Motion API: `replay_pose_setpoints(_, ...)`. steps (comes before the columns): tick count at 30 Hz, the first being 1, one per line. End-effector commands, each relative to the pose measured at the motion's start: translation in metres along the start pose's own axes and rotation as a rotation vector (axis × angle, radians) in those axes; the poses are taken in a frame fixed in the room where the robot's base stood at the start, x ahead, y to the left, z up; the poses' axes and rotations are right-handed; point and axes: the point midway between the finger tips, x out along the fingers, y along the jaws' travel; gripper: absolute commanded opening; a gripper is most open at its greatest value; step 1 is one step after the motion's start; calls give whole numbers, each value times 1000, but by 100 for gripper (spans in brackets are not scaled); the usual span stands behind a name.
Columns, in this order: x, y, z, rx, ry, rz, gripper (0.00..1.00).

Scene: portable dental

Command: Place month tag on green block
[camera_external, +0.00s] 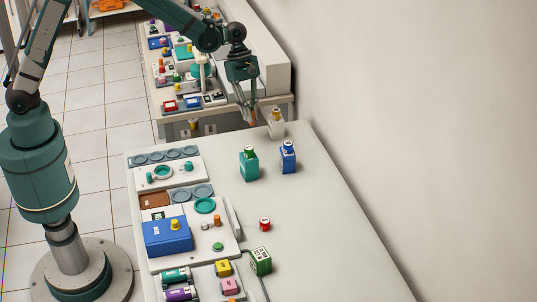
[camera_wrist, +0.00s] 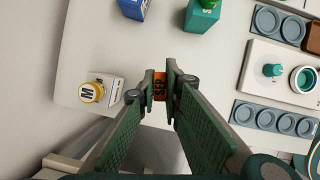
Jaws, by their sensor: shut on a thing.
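The month tag (camera_wrist: 160,86), a small orange piece reading "SEP", sits between the fingertips of my gripper (camera_wrist: 161,85) in the wrist view. My gripper also shows in the external view (camera_external: 253,119), over the far end of the table. It is shut on the tag and apart from the blocks. In the wrist view the green block (camera_wrist: 203,17) is cut off at the top edge.
A white block (camera_external: 277,128) with a yellow "M" knob stands right of my gripper at the table's far end. A blue block (camera_external: 288,160) stands right of the green block. Trays (camera_external: 192,167) with dishes line the left side. A red-topped piece (camera_external: 264,224) stands mid-table; the right side is clear.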

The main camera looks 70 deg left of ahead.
Motion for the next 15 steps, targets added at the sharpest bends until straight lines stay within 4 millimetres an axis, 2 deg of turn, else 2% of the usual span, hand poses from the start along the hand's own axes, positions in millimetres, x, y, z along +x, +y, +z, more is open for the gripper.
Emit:
replay_pose_setpoints(1,4,-1,15,7,1,-3,0)
replay_pose_setpoints(15,42,-25,152,54,7,-23,0)
